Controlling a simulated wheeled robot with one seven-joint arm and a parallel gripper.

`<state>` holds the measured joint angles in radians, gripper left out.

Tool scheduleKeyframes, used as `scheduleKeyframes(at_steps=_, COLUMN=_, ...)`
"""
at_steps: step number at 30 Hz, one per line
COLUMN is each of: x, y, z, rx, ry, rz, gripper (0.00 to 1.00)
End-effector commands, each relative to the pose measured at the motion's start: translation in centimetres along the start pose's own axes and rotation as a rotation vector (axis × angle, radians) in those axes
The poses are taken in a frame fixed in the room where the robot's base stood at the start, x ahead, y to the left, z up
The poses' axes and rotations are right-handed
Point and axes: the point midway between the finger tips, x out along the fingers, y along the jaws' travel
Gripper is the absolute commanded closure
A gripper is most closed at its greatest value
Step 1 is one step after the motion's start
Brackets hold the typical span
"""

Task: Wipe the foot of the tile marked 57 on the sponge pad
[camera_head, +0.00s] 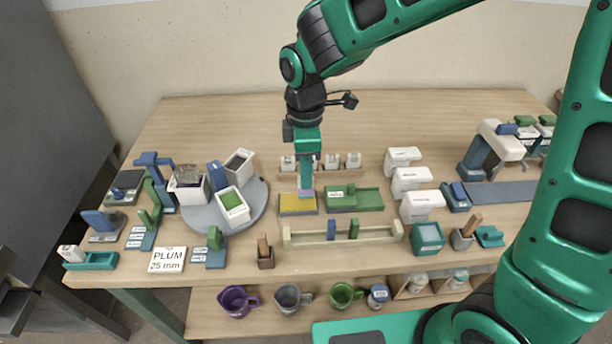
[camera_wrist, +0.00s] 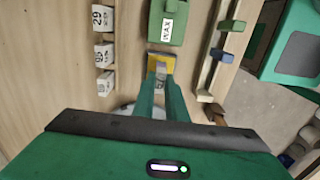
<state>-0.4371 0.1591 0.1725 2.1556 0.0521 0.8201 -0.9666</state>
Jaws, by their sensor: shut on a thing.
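The tile marked 57 (camera_wrist: 160,77) is between my fingertips in the wrist view, its number partly covered by the fingers. My gripper (camera_head: 306,187) is shut on it and points down; it also shows in the wrist view (camera_wrist: 159,88). In the head view a lilac bit of the tile (camera_head: 306,193) shows at the fingertips. The sponge pad (camera_head: 298,207) is yellow in a dark tray, directly below the tile; it also shows in the wrist view (camera_wrist: 167,61). The tile's foot is at or just above the pad. I cannot tell whether they touch.
A green block labelled WAX (camera_wrist: 174,24) lies right of the pad in the head view (camera_head: 355,199). Small white tiles (camera_head: 332,161) stand in a rack behind. A long wooden rail (camera_head: 300,239) lies in front. A grey turntable (camera_head: 197,216) with bins stands left, white dispensers (camera_head: 411,180) right.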

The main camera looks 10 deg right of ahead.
Motion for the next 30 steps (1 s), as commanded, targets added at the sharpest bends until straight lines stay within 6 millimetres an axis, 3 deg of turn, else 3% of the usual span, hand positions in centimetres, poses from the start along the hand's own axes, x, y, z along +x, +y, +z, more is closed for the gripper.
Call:
scheduleKeyframes(at_steps=16, x=-3.8, y=0.1, z=-0.1, rx=-0.001, ry=0.003, rz=0.003, gripper=1.0)
scheduleKeyframes(at_steps=30, x=-4.3, y=0.0, z=-0.1, rx=-0.001, ry=0.001, rz=0.001, gripper=1.0)
